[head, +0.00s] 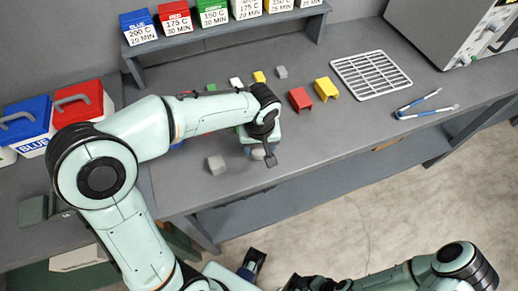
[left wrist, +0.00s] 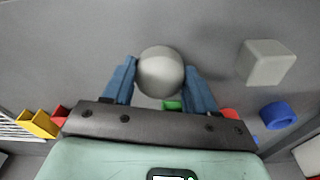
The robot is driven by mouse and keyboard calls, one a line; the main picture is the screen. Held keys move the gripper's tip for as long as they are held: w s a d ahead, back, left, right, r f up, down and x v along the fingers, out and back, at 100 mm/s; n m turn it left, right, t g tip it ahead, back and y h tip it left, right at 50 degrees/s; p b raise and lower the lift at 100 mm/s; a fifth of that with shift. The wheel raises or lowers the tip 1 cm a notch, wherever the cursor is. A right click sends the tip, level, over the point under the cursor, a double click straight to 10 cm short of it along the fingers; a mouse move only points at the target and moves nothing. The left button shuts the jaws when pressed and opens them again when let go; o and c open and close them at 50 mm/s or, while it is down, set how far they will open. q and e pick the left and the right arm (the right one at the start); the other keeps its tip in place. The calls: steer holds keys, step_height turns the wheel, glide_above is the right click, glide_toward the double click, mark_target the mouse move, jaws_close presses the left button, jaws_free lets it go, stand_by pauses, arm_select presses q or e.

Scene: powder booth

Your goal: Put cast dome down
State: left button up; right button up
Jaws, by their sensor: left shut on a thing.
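The cast dome (left wrist: 160,72) is a rounded light-grey piece between the two blue fingers of my left gripper (left wrist: 160,84) in the left wrist view. The gripper is shut on it. In the head view the dome (head: 258,154) shows only partly below my left gripper (head: 262,157), low over the front part of the bench (head: 330,135). I cannot tell whether the dome touches the bench top. My right arm shows at the lower right of the head view, but its fingertips cannot be made out clearly.
A grey block (head: 216,165) stands left of the gripper. Red (head: 300,99) and yellow (head: 326,89) brackets, a white wire rack (head: 371,74) and blue-handled tongs (head: 425,105) lie to the right. Small pieces line the back below a shelf of labelled boxes. Bench between gripper and tongs is clear.

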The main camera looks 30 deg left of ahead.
mark_target(259, 152)
arm_select(q)
steer(key=shift+f, duration=0.9)
steer(key=shift+f, duration=0.15)
steer(key=o, duration=1.2)
steer(key=shift+r, duration=0.3)
steer(key=r, duration=0.4)
steer(key=s+r+p, duration=0.1)
steer(key=r, duration=0.6)
steer(key=shift+s+d+r, duration=0.15)
steer(key=shift+d+r, duration=0.2)
steer(key=shift+d, duration=0.05)
